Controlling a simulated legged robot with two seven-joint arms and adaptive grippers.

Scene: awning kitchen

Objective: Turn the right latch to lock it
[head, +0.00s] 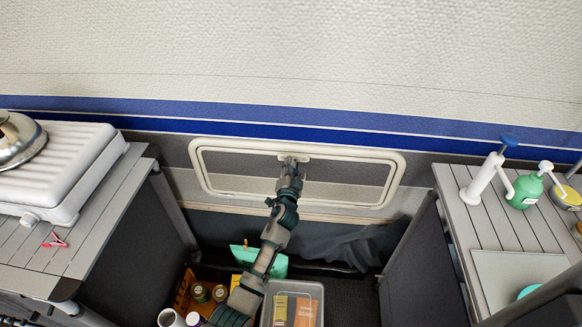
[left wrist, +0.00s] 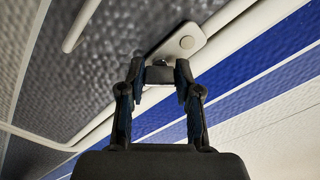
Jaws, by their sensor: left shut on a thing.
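A hatch with a rounded cream frame (head: 398,180) is set in the wall below the blue stripe in the head view. A latch sits at the middle of its top edge; its pale plate (left wrist: 183,38) with a round button shows in the left wrist view. My left gripper (head: 290,163) reaches up to this latch from below. In the left wrist view my left gripper (left wrist: 159,76) has its two fingers on either side of a small dark piece at the latch and is shut on it. The fingers hide part of the latch. Its exact turn angle is unclear. My right gripper is not in view.
A grey slatted table with a white stove (head: 65,165) stands at left. Another slatted table at right holds a white pump bottle (head: 484,180) and a green bottle (head: 525,190).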

